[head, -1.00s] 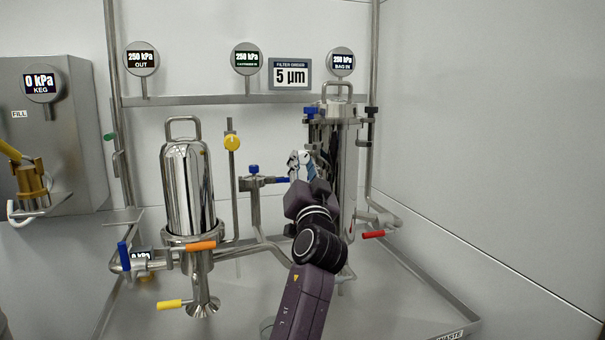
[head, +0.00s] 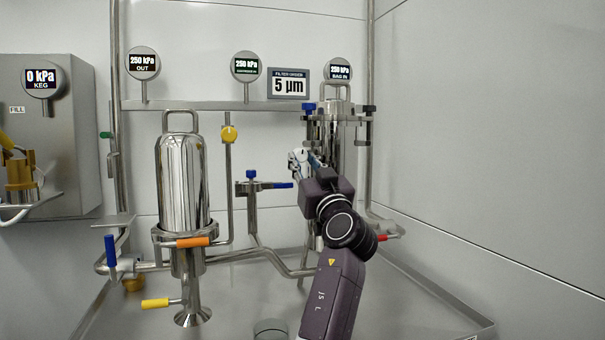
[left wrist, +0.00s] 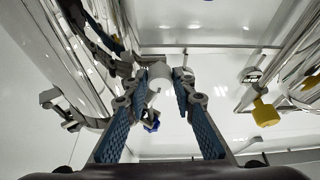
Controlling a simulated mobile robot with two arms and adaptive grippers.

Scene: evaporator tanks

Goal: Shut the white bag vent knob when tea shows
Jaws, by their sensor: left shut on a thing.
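The white bag vent knob (left wrist: 159,78) sits between the blue-padded fingers of my left gripper (left wrist: 158,92) in the left wrist view. In the head view the white knob (head: 299,155) shows small at the fingertips of my left gripper (head: 306,160), in front of the tall steel bag housing (head: 335,132) on the right. The left gripper is shut on the knob. My arm hides the lower part of the housing. No tea can be made out at the vent. My right gripper is not in view.
A steel filter housing (head: 180,185) with an orange handle (head: 193,242) stands at the left. A blue-handled valve (head: 252,184) is just left of my gripper. A red handle (head: 388,237) lies right of my arm. Gauges along the top rail read 250 kPa.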

